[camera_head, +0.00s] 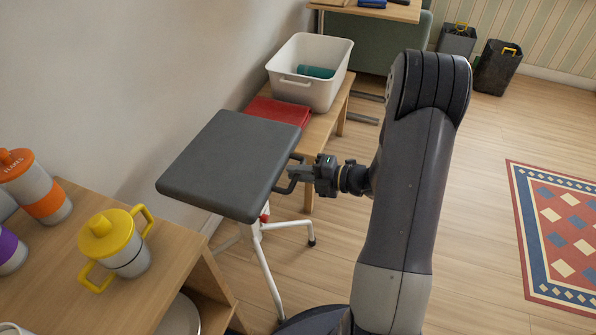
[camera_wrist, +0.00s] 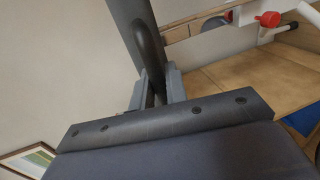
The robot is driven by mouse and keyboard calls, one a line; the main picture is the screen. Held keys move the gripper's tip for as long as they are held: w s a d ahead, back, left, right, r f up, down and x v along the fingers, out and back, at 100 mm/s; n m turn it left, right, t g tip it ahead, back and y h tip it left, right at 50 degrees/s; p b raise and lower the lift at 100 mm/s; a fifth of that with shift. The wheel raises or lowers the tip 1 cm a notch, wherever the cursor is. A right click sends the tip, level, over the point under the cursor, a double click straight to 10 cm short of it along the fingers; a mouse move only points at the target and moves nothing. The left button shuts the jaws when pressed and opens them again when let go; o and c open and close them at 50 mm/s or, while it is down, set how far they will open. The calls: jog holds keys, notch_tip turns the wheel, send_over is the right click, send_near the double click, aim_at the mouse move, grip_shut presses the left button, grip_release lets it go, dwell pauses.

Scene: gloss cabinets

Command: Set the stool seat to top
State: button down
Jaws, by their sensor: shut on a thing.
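The stool has a dark grey square seat (camera_head: 228,165) on a white frame (camera_head: 258,250) with splayed legs. A red part (camera_head: 265,213) shows on the frame under the seat. A dark loop handle (camera_head: 283,187) sticks out from the seat's right edge. My gripper (camera_head: 295,176) is at that edge, shut on the handle. In the wrist view, my gripper's fingers (camera_wrist: 158,88) close around the dark handle (camera_wrist: 150,50), below the seat's edge (camera_wrist: 128,18). A red knob (camera_wrist: 268,19) shows at upper right. The seat hides most of the column.
A wooden table (camera_head: 150,290) with several lidded mugs, one yellow (camera_head: 115,245), stands at front left. Behind the seat, a low bench (camera_head: 322,125) bears a white bin (camera_head: 310,72) and red cloth (camera_head: 277,111). A wall is at left. Floor at right is open, with a patterned rug (camera_head: 560,230).

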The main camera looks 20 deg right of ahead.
jog(key=shift+r+p, duration=0.4)
jog(key=shift+r, duration=0.45)
jog(key=c, duration=1.5)
grip_release()
jog(key=shift+s, duration=0.1)
jog(key=p+v, duration=0.1)
jog(key=v, duration=0.9)
jog(key=shift+s+d+p, duration=0.15)
jog(key=shift+d+p, duration=0.15)
jog(key=shift+p, duration=0.1)
